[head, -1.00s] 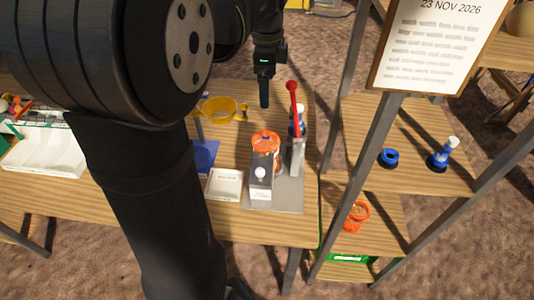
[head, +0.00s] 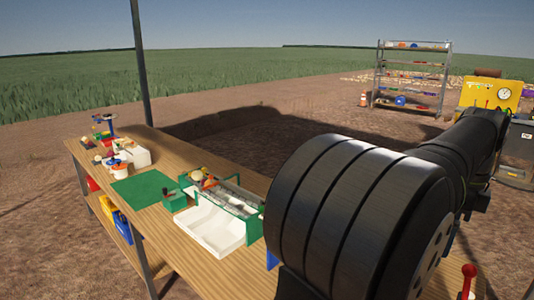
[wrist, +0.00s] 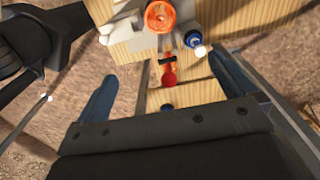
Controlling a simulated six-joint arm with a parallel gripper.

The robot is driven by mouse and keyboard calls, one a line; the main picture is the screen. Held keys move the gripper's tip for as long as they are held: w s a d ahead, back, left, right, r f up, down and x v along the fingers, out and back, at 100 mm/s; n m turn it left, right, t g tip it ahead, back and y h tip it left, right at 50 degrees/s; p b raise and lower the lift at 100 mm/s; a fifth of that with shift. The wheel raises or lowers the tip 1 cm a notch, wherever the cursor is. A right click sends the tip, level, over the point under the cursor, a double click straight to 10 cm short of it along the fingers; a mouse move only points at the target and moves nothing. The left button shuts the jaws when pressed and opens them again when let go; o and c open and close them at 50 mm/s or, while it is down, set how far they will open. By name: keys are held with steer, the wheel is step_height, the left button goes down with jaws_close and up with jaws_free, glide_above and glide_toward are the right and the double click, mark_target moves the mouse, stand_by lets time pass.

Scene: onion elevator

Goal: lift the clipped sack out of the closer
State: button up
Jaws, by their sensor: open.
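In the wrist view, the orange sack (wrist: 160,15) is at the top edge, partly cut off. It sits by the pale grey closer (wrist: 125,22); I cannot make out its clip. The closer's red lever knob (wrist: 169,79) shows between my fingers in the picture. My gripper (wrist: 165,85) is open and empty, its two blue fingers wide apart, with the sack beyond the fingertips. In the head view, only the red lever knob (head: 469,270) shows at the lower right; the sack and my gripper are not visible there.
A blue bottle with a white cap (wrist: 193,39) stands right of the sack in the wrist view. The head view shows the wooden table (head: 200,265) with a white tray (head: 212,230), a green mat (head: 143,188) and a green-framed sorter (head: 245,207). A shelf rack (head: 413,75) stands far off.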

stand_by(0.6)
step_height(320, 180, down, 29)
steer(key=n, duration=0.9)
steer(key=shift+w+a+r, duration=0.1)
steer(key=c, duration=1.3)
